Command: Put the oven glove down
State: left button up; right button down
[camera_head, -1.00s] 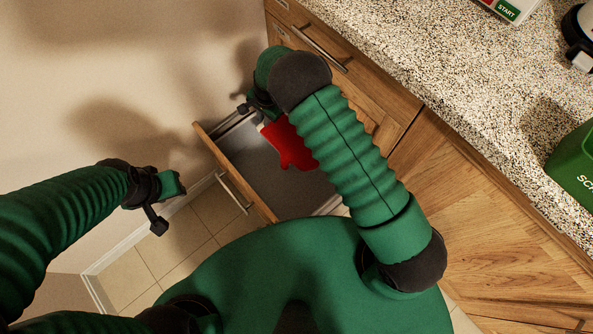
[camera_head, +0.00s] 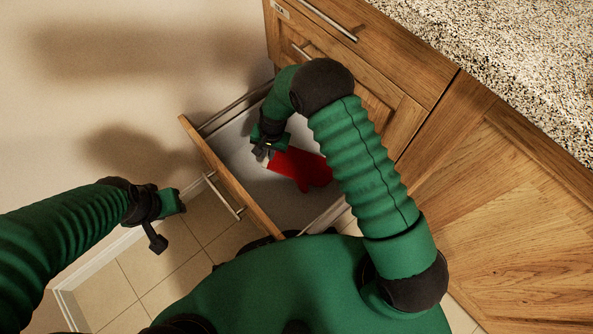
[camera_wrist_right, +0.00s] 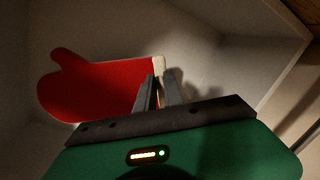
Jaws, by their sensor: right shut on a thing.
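The red oven glove (camera_head: 303,169) is inside the open drawer (camera_head: 233,181), partly covered by my right arm in the head view. In the right wrist view the glove (camera_wrist_right: 95,88) shows its thumb at the left and a pale cuff at the right. My right gripper (camera_head: 264,153) is inside the drawer's outline, shut on the glove's cuff end; its fingers also show in the wrist view (camera_wrist_right: 161,88). Whether the glove touches the drawer floor I cannot tell. My left gripper (camera_head: 166,222) is apart from the drawer, to its left; its jaws are unclear.
The wooden cabinet (camera_head: 390,75) with other drawers stands behind and right of the open drawer. A speckled counter (camera_head: 500,50) lies at the upper right. The wall (camera_head: 110,90) is on the left. Drawer floor around the glove looks bare.

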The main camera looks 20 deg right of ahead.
jog(key=s+a+r+n+g+p, duration=0.1)
jog(key=s+a+n, duration=0.3)
jog(key=s+n, duration=0.55)
jog(key=f+n+b, duration=0.1)
jog(key=f+b, duration=0.1)
jog(key=f, duration=0.1)
jog(key=f+n+b, duration=0.1)
jog(key=f+b, duration=0.1)
jog(key=f, duration=0.1)
jog(key=f+n+b, duration=0.1)
jog(key=f+b, duration=0.1)
jog(key=f, duration=0.1)
jog(key=shift+w+a+f+g+h, duration=0.1)
jog(key=shift+w+f+g+h, duration=0.2)
jog(key=shift+w+f, duration=0.1)
jog(key=shift+r, duration=0.15)
jog(key=c, duration=1.5)
grip_release()
jog(key=shift+o, duration=0.2)
